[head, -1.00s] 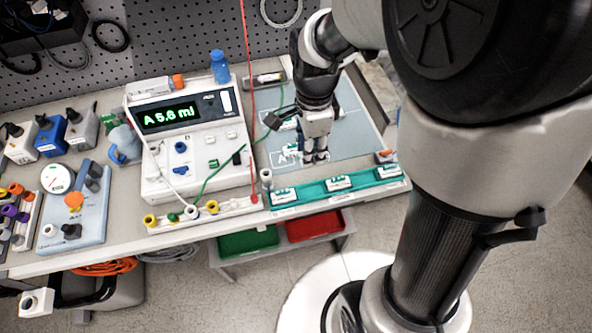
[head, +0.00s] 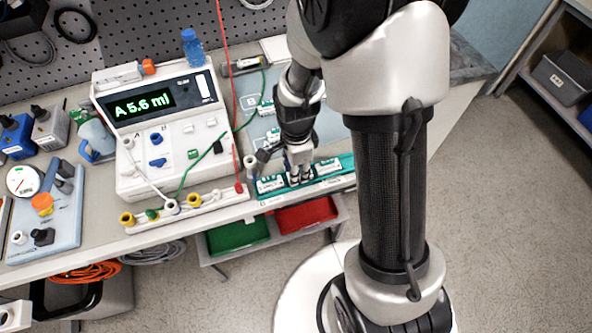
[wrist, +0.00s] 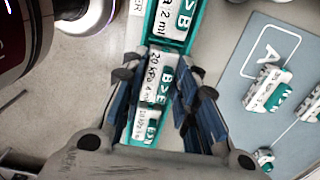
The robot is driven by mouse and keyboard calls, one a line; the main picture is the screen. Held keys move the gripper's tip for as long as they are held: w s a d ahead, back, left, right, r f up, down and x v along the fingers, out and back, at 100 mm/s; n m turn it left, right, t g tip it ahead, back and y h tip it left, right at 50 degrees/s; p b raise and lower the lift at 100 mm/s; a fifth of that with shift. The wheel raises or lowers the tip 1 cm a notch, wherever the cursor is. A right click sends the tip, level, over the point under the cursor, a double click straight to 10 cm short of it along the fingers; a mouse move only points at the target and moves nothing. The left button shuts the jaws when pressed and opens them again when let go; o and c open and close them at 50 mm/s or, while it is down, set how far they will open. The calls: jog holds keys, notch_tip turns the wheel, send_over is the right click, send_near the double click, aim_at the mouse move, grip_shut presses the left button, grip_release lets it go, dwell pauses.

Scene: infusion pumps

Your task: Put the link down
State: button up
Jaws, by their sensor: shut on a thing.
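My gripper (head: 299,178) is over the teal tray (head: 262,198) at the bench's front edge. In the wrist view its fingers (wrist: 161,82) are shut on a white link with a green label (wrist: 160,75), marked "20 kPa 4 ml". The link is over or in the tray; whether it touches the floor of it I cannot tell. Another link (wrist: 177,18) lies in the tray beyond, and one (wrist: 147,126) lies on the palm side. In the head view the held link is mostly hidden by the fingers.
A blue-grey mat (wrist: 250,82) beside the tray has an outlined A area and links on it (wrist: 268,90). The white pump (head: 160,125) reads "A 5.6 ml", with cables close left of my gripper. Green (head: 238,235) and red (head: 305,214) bins are below the bench.

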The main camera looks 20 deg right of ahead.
jog(key=shift+f, duration=0.15)
jog(key=o, duration=1.1)
jog(key=shift+c, duration=0.2)
notch_tip(320, 180, up, 12)
jog(key=p, duration=0.4)
jog(key=s+r+n+t, duration=0.4)
jog(key=s+r+n, duration=1.1)
jog(key=r+n, duration=0.2)
jog(key=shift+r+n+t, duration=0.15)
jog(key=shift+n+t, duration=0.15)
jog(key=shift+n, duration=0.2)
